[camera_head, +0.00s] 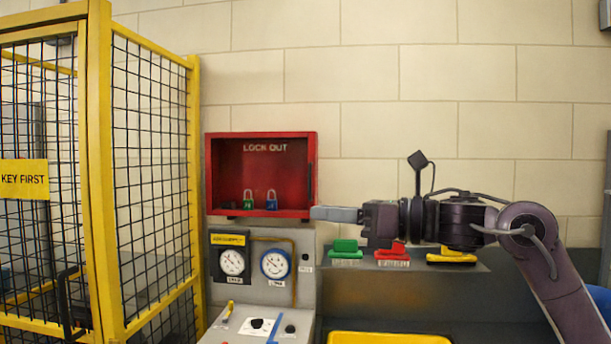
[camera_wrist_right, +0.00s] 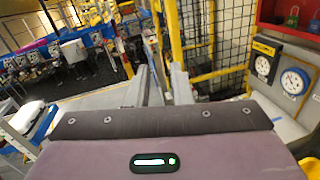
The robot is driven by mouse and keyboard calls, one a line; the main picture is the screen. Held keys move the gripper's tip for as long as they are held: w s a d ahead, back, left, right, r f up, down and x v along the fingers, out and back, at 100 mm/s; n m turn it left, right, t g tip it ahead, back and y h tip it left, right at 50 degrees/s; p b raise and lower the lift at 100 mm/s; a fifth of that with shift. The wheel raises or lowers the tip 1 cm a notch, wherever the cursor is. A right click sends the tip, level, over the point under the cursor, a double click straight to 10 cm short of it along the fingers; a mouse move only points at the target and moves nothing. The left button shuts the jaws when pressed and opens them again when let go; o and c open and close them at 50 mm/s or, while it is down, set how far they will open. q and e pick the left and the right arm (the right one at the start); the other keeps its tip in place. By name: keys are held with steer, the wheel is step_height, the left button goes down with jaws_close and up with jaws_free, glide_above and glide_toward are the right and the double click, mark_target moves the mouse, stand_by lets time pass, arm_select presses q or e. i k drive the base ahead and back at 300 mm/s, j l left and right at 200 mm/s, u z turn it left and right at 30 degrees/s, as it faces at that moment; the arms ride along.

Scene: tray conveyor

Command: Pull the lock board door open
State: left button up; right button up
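The lock board (camera_head: 261,136) is a red wall box marked LOCK OUT, with a green padlock (camera_head: 248,200) and a blue padlock (camera_head: 271,200) inside. A dark upright handle (camera_head: 310,183) shows at its right edge. The door looks clear, and I cannot tell from its face whether it is shut. My right gripper (camera_head: 318,213) points left, its fingertips by the box's lower right corner, just below the handle. I cannot tell if it touches the box. In the right wrist view, the fingers (camera_wrist_right: 160,78) stand apart with nothing between them. My left gripper is not in view.
A yellow mesh cage (camera_head: 150,180) with a KEY FIRST sign stands left. Gauges (camera_head: 232,262) and a control panel (camera_head: 262,325) sit below the box. Green (camera_head: 345,250), red (camera_head: 393,256) and yellow (camera_head: 451,256) items lie on the grey ledge under my right arm.

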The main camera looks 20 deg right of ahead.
mark_target(311, 135)
steer(key=i+l, duration=0.2)
steer(key=i, duration=0.2)
steer(key=i+l, duration=0.2)
steer(key=i, duration=0.2)
steer(key=i+l, duration=0.2)
steer(key=i, duration=0.2)
steer(key=i+l, duration=0.2)
steer(key=i, duration=0.25)
